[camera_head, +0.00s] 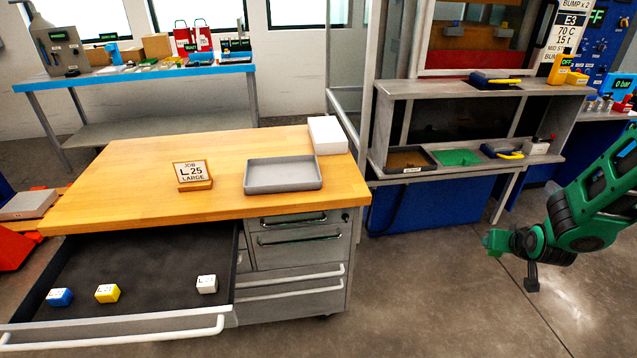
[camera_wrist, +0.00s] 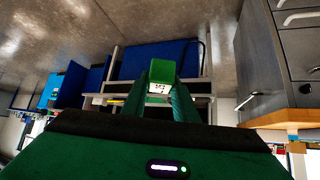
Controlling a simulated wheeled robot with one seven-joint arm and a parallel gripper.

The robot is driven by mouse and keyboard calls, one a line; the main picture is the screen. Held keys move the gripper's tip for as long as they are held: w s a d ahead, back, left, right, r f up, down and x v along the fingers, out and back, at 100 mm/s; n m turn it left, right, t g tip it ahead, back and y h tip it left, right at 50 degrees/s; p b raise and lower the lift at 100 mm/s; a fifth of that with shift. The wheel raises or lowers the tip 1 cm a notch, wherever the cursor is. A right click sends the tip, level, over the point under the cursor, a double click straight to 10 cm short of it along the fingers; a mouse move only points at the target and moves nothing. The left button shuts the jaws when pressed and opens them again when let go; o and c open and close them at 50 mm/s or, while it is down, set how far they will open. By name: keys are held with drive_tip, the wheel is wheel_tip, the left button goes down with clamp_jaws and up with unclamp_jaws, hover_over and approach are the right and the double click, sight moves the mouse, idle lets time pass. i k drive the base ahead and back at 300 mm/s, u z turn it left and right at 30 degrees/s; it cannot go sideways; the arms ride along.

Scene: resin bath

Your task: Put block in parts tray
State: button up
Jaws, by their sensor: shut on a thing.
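My gripper (camera_wrist: 160,92) is shut on a green block (camera_wrist: 162,70), which has a white, dark-marked face. In the head view my gripper (camera_head: 493,243) is at the right, over open floor and well away from the workbench; the block's outline cannot be told from the green fingers there. A shallow grey tray (camera_head: 283,188), seemingly the parts tray, lies empty on the wooden workbench top (camera_head: 130,175). A blue block (camera_head: 60,297), a yellow block (camera_head: 107,293) and a white block (camera_head: 207,284) sit in the open drawer (camera_head: 150,262).
A sign (camera_head: 190,172) reading "JOB L 25 LARGE" stands left of the tray. A white box (camera_head: 327,135) is behind the tray's right end. A grey shelf stand (camera_head: 470,163) with bins is behind my gripper. Floor is clear between workbench and gripper.

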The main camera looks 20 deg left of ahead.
sight(261, 178)
drive_tip(key=u, duration=1)
